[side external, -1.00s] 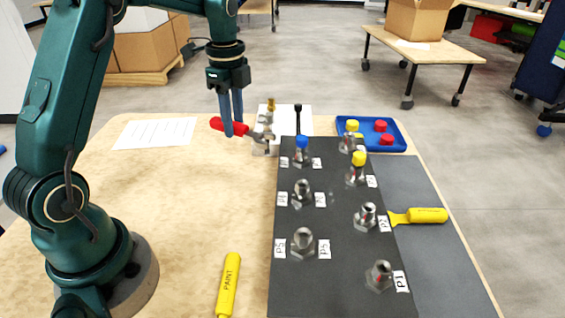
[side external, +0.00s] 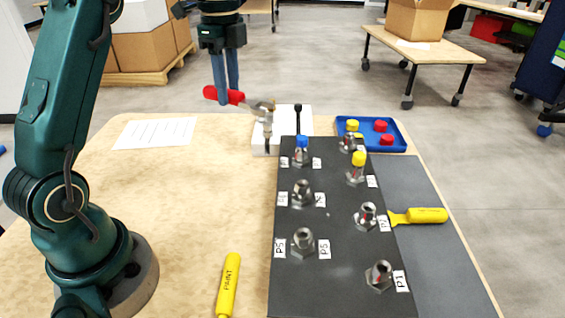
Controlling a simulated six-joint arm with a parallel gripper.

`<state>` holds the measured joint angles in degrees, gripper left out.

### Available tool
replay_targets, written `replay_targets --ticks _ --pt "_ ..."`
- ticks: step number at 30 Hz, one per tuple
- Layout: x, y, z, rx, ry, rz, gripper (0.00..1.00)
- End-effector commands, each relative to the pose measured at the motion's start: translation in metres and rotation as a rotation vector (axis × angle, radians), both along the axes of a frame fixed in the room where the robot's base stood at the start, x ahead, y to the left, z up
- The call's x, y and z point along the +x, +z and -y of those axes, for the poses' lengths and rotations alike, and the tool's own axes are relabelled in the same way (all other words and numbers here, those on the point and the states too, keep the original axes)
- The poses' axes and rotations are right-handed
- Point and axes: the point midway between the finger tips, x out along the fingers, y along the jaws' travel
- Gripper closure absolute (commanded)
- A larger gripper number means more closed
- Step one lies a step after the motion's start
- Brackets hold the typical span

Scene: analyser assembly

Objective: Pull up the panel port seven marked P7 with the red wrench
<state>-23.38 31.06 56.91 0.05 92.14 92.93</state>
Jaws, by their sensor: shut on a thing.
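The red wrench (side external: 211,94) has a red handle and a grey metal head. My gripper (side external: 226,95) is shut on its handle and holds it raised at the back of the table. The dark panel (side external: 340,270) carries several metal ports in two rows. A port with a blue cap (side external: 302,142) is at the back left. The far labels are too small to read, so I cannot tell which port is P7.
A blue tray (side external: 400,148) with red and yellow caps is at the back right. A yellow tool (side external: 425,215) lies right of the panel. A yellow paint marker (side external: 229,285) and a paper sheet (side external: 155,133) lie on the table, whose left middle is clear.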

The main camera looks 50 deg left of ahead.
Motion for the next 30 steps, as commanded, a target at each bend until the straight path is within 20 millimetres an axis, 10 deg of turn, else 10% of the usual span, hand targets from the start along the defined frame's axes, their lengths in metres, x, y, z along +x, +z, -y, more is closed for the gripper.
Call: replay_targets --ticks 11,30 --pt "0.003 -0.017 0.004 0.004 0.413 0.020 1.00" --pt "-0.060 -0.063 0.105 0.002 1.135 -0.001 1.00"
